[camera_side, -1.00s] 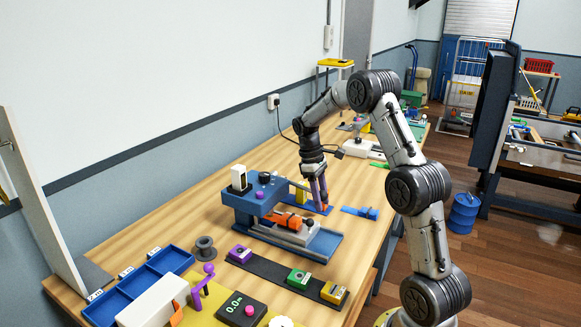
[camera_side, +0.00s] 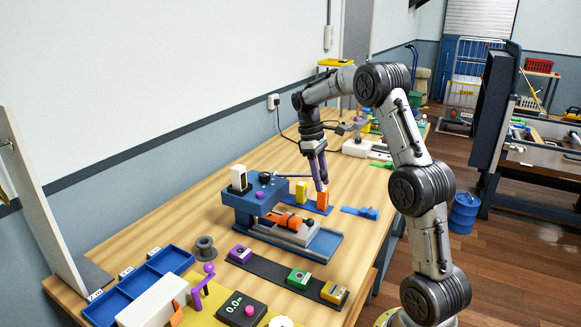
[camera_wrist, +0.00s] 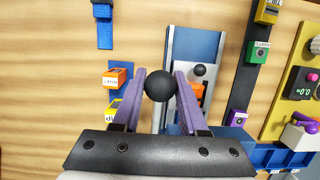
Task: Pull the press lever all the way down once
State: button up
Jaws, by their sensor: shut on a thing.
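The blue press (camera_side: 243,203) stands on the bench left of my gripper. A thin dark lever bar (camera_side: 293,176) runs from its head to my fingers, about level. In the wrist view a round black knob (camera_wrist: 160,86) sits between the purple fingers of my gripper (camera_wrist: 161,78), which are shut on it. In the side view my gripper (camera_side: 321,186) points down in front of the orange block and hides the knob. Below the press head, a grey carriage with an orange part (camera_side: 283,220) sits on a blue rail (camera_side: 328,246).
A yellow block (camera_side: 301,190) and an orange block (camera_side: 322,201) stand close behind and below my gripper. A blue clamp-like piece (camera_side: 362,212) lies to the right. A dark strip with several coloured boxes (camera_side: 299,279) lies in front.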

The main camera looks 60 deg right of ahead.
jog(key=shift+v, duration=1.85)
jog(key=shift+w, duration=0.15)
jog(key=o, duration=0.9)
jog(key=shift+f, duration=0.1)
jog(key=shift+v, duration=3.5)
